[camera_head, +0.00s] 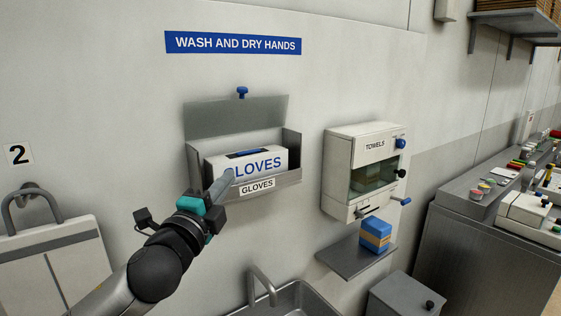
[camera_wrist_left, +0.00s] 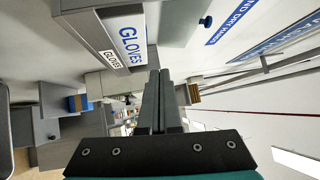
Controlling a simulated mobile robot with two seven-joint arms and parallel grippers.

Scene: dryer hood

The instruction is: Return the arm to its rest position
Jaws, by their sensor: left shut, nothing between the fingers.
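My left gripper (camera_head: 221,186) is in front of the glove holder on the wall. Its fingers are together and hold nothing; in the left wrist view the closed fingers (camera_wrist_left: 159,100) point up the middle of the picture. The glove box (camera_head: 262,162), white with blue GLOVES lettering, sits in the grey metal holder (camera_head: 292,145). The holder's lid (camera_head: 240,115) is raised against the wall. The fingertips overlap the box's lower left in the head view; I cannot tell whether they touch it. The glove box also shows in the left wrist view (camera_wrist_left: 128,32). My right gripper is not in view.
The white towel dispenser (camera_head: 365,165) hangs to the right, above a small shelf (camera_head: 345,260) with a blue and orange pack (camera_head: 375,236). A sink (camera_head: 300,297) with a tap (camera_head: 262,284) is below. A grey counter (camera_head: 450,225) stands at right.

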